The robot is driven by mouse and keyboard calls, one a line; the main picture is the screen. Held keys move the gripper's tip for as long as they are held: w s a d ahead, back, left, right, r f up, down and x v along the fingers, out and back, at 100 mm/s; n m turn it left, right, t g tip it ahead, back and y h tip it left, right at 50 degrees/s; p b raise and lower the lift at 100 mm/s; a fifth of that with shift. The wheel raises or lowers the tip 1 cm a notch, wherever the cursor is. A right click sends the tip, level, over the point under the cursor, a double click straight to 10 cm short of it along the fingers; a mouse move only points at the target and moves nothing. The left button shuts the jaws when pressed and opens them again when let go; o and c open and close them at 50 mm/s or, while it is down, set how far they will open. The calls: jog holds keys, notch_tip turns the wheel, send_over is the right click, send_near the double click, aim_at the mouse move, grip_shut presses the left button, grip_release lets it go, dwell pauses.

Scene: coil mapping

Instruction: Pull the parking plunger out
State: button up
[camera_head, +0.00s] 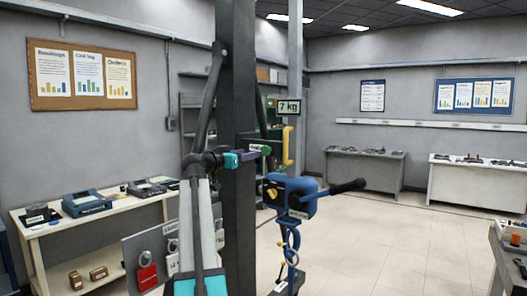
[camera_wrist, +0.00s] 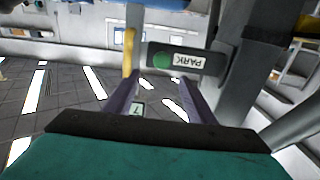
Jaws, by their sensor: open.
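The parking plunger is a green round knob (camera_wrist: 162,61) on a dark block with an upside-down PARK label (camera_wrist: 188,60) in the wrist view. In the head view the green knob (camera_head: 267,150) shows beside the dark upright column. My gripper (camera_wrist: 160,80) is open and empty, with its two purple fingers apart. The knob appears between and just beyond the fingertips in the wrist view; I cannot tell whether they touch it. In the head view my gripper (camera_head: 260,153) is close to the knob, its teal body at the column.
A yellow handle (camera_head: 288,146) hangs right of the knob, under a 7 kg sign (camera_head: 288,107). Below is a blue unit (camera_head: 290,196) with a black grip (camera_head: 348,187) sticking out right. The dark column (camera_head: 238,80) stands close to my arm. Open floor lies at right.

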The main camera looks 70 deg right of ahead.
aim_at(265, 150)
jog(key=shift+w+d, duration=0.1)
jog(key=p+x, duration=0.4)
jog(key=x, duration=0.8)
jog(key=shift+s+d+p, duration=0.2)
jog(key=shift+d+p, duration=0.1)
jog(key=shift+d, duration=0.4)
grip_shut()
